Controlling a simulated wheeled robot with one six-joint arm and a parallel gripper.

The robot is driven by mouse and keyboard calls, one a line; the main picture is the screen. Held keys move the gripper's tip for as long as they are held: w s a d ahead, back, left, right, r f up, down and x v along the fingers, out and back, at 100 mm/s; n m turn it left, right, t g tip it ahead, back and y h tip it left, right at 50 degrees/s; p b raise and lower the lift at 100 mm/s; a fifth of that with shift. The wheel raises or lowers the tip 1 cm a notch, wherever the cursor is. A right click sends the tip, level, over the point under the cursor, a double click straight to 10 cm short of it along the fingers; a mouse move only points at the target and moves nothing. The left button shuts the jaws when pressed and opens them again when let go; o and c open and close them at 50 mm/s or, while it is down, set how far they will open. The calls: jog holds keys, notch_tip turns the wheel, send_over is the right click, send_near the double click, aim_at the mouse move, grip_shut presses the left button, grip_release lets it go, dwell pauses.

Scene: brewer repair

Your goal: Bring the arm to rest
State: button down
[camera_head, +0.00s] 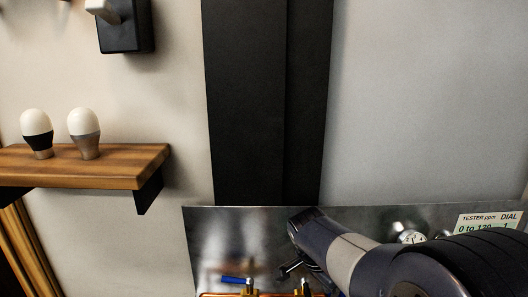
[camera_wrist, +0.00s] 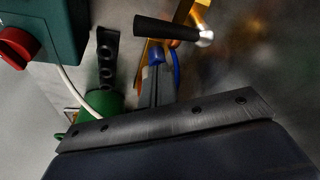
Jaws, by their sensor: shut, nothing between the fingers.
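My gripper (camera_wrist: 157,88) shows in the wrist view as narrow grey fingers close together beyond a dark plate. It is shut and nothing is seen held in it. In the head view my arm reaches in from the lower right, in front of a shiny metal panel (camera_head: 225,235). The gripper cannot be made out clearly there. In the wrist view, a black-handled lever (camera_wrist: 165,28) with a bright metal end lies beyond the fingertips. A blue part (camera_wrist: 176,66) and orange pipework are close behind the fingers; whether they touch cannot be told.
A blue lever (camera_head: 235,280) on brass fittings is low in the head view. A gauge (camera_head: 411,237) and a label (camera_head: 486,222) are by my arm. A wooden shelf (camera_head: 110,170) holds two bulbs at left. A green box (camera_wrist: 62,30) with a red knob (camera_wrist: 18,47) stands left in the wrist view.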

jog(key=shift+w+d+n+t+y+p, duration=0.25)
jog(key=shift+w+n+p, duration=0.15)
jog(key=shift+n+p, duration=0.5)
jog(key=shift+w+d+n+t+y+p, duration=0.2)
jog(key=shift+w+n+p, duration=0.15)
jog(key=shift+n+p, duration=0.5)
jog(key=shift+w+d+n+t+y+p, duration=0.25)
jog(key=shift+w+n+p, duration=0.15)
jog(key=shift+n+p, duration=0.5)
